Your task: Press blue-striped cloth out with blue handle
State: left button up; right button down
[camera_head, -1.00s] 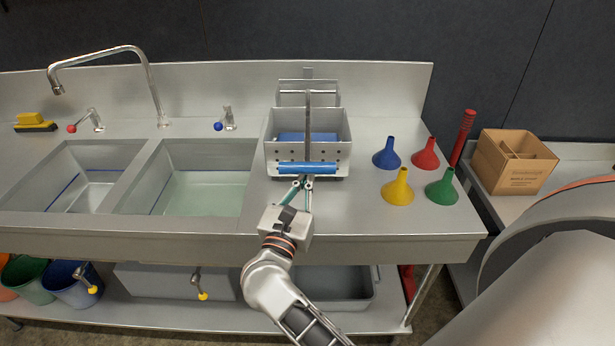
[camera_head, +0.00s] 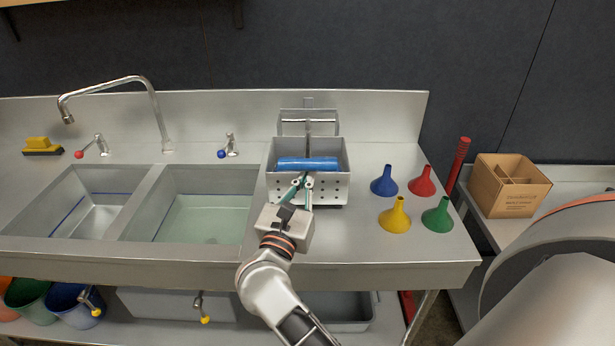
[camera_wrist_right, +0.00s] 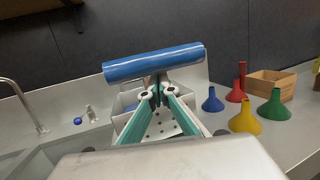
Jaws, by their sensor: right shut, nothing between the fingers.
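The blue handle (camera_head: 307,163) is a horizontal bar on a grey lever over the perforated metal press box (camera_head: 280,189). In the right wrist view the handle (camera_wrist_right: 153,63) lies just beyond and above the fingertips. My right gripper (camera_head: 302,181) is shut and empty at the front of the box, just below the handle; whether it touches the handle I cannot tell. The right gripper's fingers (camera_wrist_right: 154,92) point at the handle in the wrist view. No blue-striped cloth can be made out now; the handle covers part of the box's inside. My left gripper is not in view.
Two sinks (camera_head: 200,215) with a tall faucet (camera_head: 152,100) lie left of the box. Blue, red, yellow and green funnels (camera_head: 394,216) stand on the counter to the right. A cardboard box (camera_head: 510,187) stands farther right. The counter between press and funnels is clear.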

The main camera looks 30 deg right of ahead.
jog(key=r, duration=0.3)
jog(key=w+r, duration=0.1)
jog(key=r, duration=0.2)
jog(key=d+r, duration=0.1)
jog(key=r, duration=0.2)
jog(key=shift+w, duration=0.4)
